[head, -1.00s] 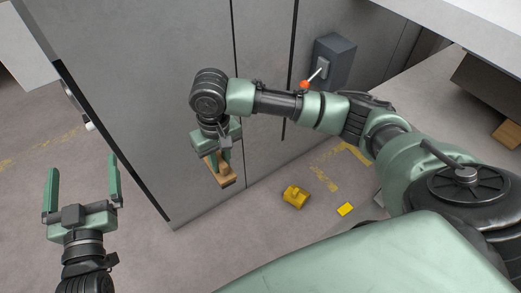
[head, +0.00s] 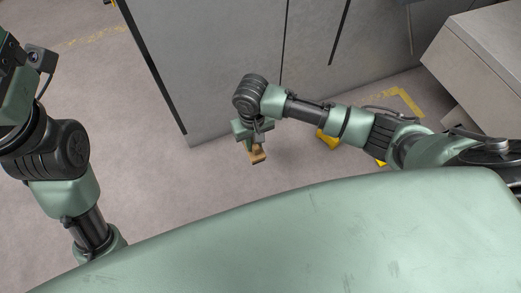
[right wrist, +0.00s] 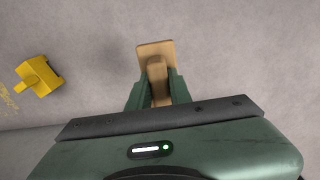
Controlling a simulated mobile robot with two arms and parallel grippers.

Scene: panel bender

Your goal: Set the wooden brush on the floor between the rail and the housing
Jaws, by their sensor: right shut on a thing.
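My right gripper (head: 253,143) is shut on the wooden brush (head: 258,155) and holds it over the floor. The brush also shows in the right wrist view (right wrist: 156,52), with its handle between the two fingers and its wider end pointing away. Floor shows around it; I cannot tell its height. The large grey housing (head: 210,60) stands behind the gripper in the head view. I cannot make out the rail for certain. My left arm is raised at the left edge, its fingers outside the picture.
A yellow object (head: 327,139) lies on the floor, partly behind my right arm; it also shows in the right wrist view (right wrist: 38,76). A grey block-like structure (head: 480,60) stands at the right. Bare floor (head: 160,180) lies left of the brush.

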